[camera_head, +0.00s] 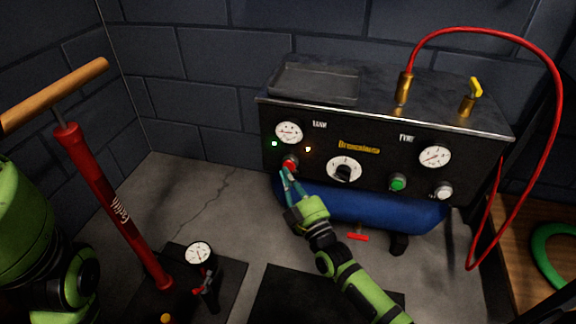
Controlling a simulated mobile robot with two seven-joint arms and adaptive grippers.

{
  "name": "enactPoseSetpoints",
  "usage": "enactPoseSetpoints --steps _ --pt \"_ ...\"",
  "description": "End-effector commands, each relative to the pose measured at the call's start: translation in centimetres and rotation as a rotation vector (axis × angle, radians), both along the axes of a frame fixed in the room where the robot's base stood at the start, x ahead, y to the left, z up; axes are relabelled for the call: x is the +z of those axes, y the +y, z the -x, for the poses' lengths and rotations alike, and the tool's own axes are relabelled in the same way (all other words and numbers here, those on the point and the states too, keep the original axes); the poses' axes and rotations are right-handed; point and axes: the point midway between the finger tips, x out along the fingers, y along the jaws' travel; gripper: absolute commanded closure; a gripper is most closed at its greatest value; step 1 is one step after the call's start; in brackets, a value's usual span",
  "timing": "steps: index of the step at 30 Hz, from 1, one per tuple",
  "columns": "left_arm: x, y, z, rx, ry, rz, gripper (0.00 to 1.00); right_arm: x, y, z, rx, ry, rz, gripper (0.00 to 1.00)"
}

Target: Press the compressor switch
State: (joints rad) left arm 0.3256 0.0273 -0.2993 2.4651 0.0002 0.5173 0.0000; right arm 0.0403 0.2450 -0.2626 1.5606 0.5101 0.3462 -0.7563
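The black compressor panel (375,180) stands against the back wall with a blue tank (360,207) under it. A red button (290,162) sits at its left, below a round gauge (289,132). My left gripper is out of view; only green parts of my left arm show.
A red floor pump (110,200) with a wooden handle (55,94) stands at left, its gauge (198,254) near the floor. A red hose (545,60) loops from the compressor top down the right side. A wooden bench (520,235) is at right.

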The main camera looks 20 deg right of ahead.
Motion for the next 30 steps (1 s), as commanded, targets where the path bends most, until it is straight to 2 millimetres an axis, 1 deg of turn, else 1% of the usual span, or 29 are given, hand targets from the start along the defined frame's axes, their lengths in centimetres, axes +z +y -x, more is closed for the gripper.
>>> enactPoseSetpoints --steps 6,13,18,30 --pt "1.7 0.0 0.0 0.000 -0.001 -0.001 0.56 0.3 1.1 1.6 0.002 0.003 -0.002 1.00" --pt "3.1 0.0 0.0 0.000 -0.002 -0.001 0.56 0.3 2.4 3.5 0.001 0.003 -0.002 1.00" --pt "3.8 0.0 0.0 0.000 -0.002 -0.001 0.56 0.2 3.2 4.7 0.000 0.001 -0.001 1.00" --pt "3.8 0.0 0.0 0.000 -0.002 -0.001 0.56 0.0 3.3 4.9 0.000 0.000 0.000 1.00"
